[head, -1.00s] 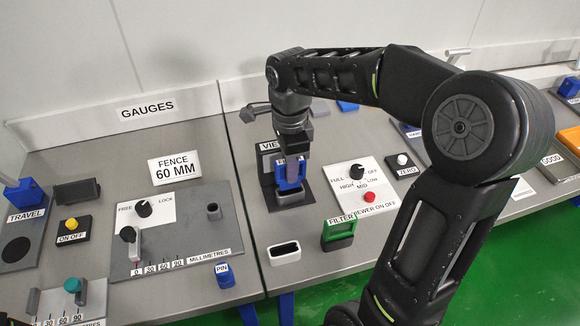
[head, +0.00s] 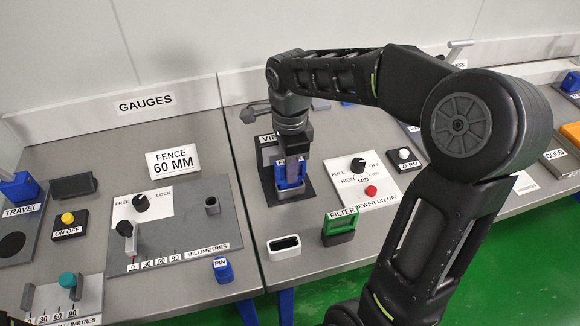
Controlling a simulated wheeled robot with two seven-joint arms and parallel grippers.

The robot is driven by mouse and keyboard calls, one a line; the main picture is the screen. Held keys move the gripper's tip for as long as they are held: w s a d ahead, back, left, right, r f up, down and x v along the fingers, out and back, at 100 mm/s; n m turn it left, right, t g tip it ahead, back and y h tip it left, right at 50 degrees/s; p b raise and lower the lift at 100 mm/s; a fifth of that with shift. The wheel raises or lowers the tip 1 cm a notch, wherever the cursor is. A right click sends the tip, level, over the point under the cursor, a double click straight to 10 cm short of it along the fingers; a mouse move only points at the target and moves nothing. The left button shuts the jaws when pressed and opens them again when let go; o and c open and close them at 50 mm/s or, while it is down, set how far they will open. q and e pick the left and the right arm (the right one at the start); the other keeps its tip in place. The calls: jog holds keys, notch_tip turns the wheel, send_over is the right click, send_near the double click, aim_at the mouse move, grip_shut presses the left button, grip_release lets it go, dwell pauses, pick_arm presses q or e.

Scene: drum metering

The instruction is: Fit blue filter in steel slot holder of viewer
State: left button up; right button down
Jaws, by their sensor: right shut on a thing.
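My right gripper (head: 291,170) points down over the holder and is shut on the blue filter (head: 283,181). The filter is upright, with its lower edge at the holder's mouth; I cannot tell how deep it sits.
A green filter (head: 339,226) stands in a dark holder to the right. An empty white-rimmed holder (head: 284,245) is at the bench's front edge. A knob panel (head: 350,180) lies right of the viewer.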

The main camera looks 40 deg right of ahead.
jog(key=shift+f+b, duration=0.55)
jog(key=shift+f, duration=0.25)
jog(key=c, duration=1.3)
grip_release()
jog(key=shift+r, duration=0.1)
notch_tip(320, 180, up, 8)
jog(key=shift+f, duration=0.15)
